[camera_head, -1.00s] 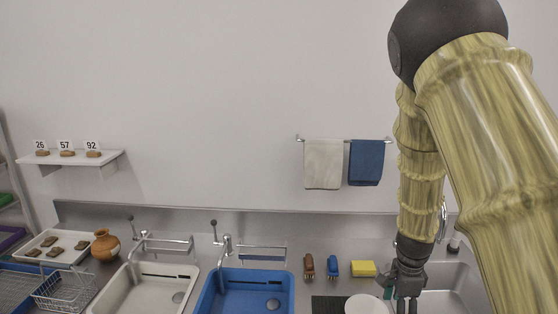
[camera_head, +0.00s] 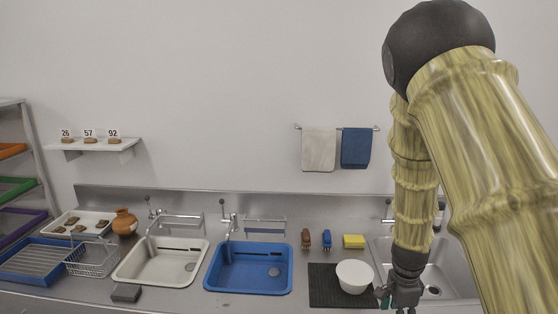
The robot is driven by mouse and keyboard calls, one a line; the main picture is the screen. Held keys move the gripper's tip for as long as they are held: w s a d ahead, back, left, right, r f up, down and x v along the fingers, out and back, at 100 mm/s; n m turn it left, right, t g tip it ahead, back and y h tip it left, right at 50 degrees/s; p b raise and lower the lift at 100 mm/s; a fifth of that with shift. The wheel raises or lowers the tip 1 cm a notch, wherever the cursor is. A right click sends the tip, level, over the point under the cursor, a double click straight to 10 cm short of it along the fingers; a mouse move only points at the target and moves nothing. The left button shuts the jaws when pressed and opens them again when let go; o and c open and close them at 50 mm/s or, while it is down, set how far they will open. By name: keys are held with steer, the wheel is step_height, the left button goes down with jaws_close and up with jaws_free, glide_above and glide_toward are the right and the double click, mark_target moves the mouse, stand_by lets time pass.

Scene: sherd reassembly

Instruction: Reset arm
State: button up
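My arm comes down at the right of the view, and my gripper (camera_head: 404,304) hangs at its lower end near the bottom edge. The fingers point down and are partly cut off by the frame edge, so I cannot tell whether they are open or shut. A small green thing (camera_head: 383,296) shows at the left side of the gripper; I cannot tell whether it is held. A white bowl (camera_head: 354,276) stands on a dark mat (camera_head: 322,286) just left of the gripper.
A steel sink (camera_head: 440,284) lies behind the gripper. A yellow sponge (camera_head: 353,241) and two brushes lie behind the bowl. A blue basin (camera_head: 248,290), a white basin (camera_head: 120,276), a wire basket (camera_head: 92,262), a clay jar (camera_head: 124,222) and a sherd tray (camera_head: 62,229) stand leftward.

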steer(key=s+f+n+h+b, duration=0.1)
steer(key=s+f+n, duration=0.8)
steer(key=s+f, duration=1)
steer(key=s+a+f+n, duration=0.4)
steer(key=s+f, duration=0.1)
steer(key=s, duration=0.2)
steer(key=s+a+f+n+y+b, duration=0.1)
steer(key=s+a+f+n, duration=0.3)
steer(key=s, duration=0.3)
steer(key=shift+s+a+f, duration=0.15)
steer(key=shift+a+f, duration=0.1)
steer(key=shift+f, duration=0.1)
